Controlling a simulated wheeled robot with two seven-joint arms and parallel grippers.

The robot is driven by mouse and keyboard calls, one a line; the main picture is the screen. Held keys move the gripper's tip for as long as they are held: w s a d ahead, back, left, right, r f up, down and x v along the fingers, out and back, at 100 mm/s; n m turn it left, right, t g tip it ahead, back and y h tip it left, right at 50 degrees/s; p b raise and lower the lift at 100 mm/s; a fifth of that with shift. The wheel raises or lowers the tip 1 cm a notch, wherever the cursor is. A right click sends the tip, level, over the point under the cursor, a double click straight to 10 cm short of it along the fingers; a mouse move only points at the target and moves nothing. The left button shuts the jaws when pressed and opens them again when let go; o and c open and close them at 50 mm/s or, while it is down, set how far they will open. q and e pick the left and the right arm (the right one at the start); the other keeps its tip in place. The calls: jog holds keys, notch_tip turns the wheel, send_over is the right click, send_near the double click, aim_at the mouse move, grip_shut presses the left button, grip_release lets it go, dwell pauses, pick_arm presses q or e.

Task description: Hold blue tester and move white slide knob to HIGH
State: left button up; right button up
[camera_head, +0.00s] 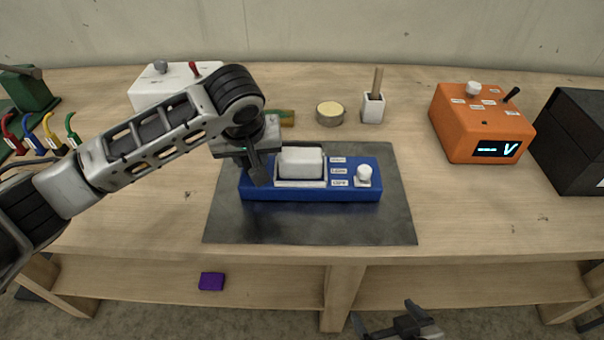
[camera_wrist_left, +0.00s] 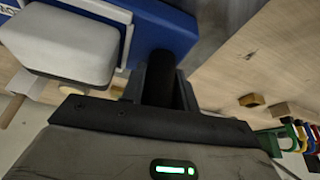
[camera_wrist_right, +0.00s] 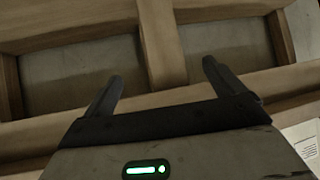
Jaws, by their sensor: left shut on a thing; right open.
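The blue tester (camera_head: 311,194) lies flat on a dark mat. A large white block (camera_head: 301,161) sits on a pale plate on it, left of three small labels (camera_head: 338,171) whose words I cannot read surely. I cannot tell which of the two slides. My left gripper (camera_head: 258,172) is shut on the tester's left end; its fingers show against the blue body in the left wrist view (camera_wrist_left: 165,78). My right gripper (camera_wrist_right: 163,72) is open and empty, low before the table's front edge.
The dark mat (camera_head: 310,232) has bare room before the tester. Behind stand a white box (camera_head: 150,93), a round tin (camera_head: 330,113) and a white cup (camera_head: 373,107). An orange meter (camera_head: 470,128) and a black box (camera_head: 578,135) are at right. A purple block (camera_head: 212,281) lies on the lower shelf.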

jog(key=c, duration=0.6)
jog(key=shift+m+g, duration=0.4)
jog(key=d, duration=0.1)
jog(key=d+r, duration=0.1)
jog(key=d, duration=0.1)
jog(key=w+d, duration=0.1)
jog(key=shift+d+r, duration=0.2)
jog(key=shift+d, duration=0.15)
jog(key=c, duration=0.5)
jog(key=shift+o, duration=0.2)
notch_tip(320, 180, up, 18)
jog(key=d+n+g+y, duration=0.2)
jog(key=n+g+y, duration=0.1)
jog(key=g+y, duration=0.25)
jog(key=n+t+y, duration=0.2)
jog(key=n+t, duration=0.2)
jog(key=t, duration=0.2)
send_near(368, 171)
jog(key=shift+h, duration=0.25)
jog(key=x, duration=0.8)
jog(key=shift+a+r, duration=0.1)
jog(key=shift+a, duration=0.05)
